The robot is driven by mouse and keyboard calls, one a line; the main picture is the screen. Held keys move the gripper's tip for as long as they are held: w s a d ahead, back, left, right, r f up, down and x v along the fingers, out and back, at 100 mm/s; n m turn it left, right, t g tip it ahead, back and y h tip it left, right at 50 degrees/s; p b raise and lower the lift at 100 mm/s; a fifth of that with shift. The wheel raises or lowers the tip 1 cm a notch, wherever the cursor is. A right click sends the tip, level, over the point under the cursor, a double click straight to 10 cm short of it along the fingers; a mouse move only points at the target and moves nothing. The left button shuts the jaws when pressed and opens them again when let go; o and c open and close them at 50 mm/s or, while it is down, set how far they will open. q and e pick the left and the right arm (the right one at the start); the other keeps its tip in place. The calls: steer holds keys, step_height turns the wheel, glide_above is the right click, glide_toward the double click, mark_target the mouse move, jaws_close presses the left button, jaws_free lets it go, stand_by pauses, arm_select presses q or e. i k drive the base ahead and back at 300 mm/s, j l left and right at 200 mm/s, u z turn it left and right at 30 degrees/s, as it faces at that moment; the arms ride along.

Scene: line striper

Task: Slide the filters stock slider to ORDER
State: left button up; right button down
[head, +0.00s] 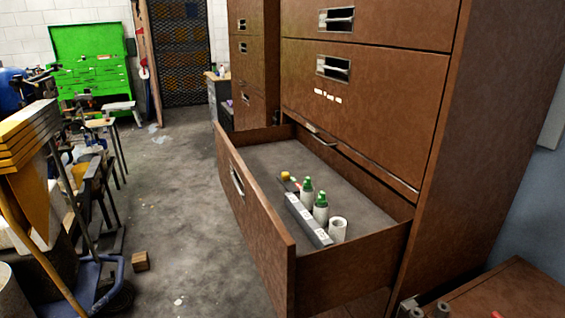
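A long grey bar (308,222) with pale markings on its side lies in the open drawer (262,205) of a brown cabinet. It may be the stock slider strip, but its words are too small to read, and I cannot tell a slider knob or its position. Two bottles with green caps (320,208) and a white hollow cylinder (338,229) stand just behind the bar. A small yellow-topped item (285,176) is at its far end. Neither of my grippers can be made out in the head view.
The closed drawer above (365,105) carries small white labels. Small metallic parts (412,308) show at the bottom edge near a low brown surface (510,292). A yellow-and-blue cart (45,215) stands left. A small wooden block (140,261) lies on the otherwise mostly open floor.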

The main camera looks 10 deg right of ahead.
mark_target(285, 175)
steer(key=i+j+z, duration=0.1)
steer(key=z, duration=0.3)
steer(key=j+z, duration=0.15)
steer(key=z, duration=0.25)
steer(key=j+z, duration=0.15)
steer(key=z, duration=0.25)
steer(key=i+j+z, duration=0.1)
steer(key=j+z, duration=0.35)
steer(key=j, duration=0.35)
steer(key=j+z, duration=0.15)
steer(key=j, duration=0.25)
steer(key=k+j+z, duration=0.1)
steer(key=j, duration=0.75)
steer(key=k+j, duration=0.1)
steer(key=j, duration=0.4)
steer(key=k+j+z, duration=0.1)
steer(key=j, duration=0.9)
steer(key=k+z, duration=0.05)
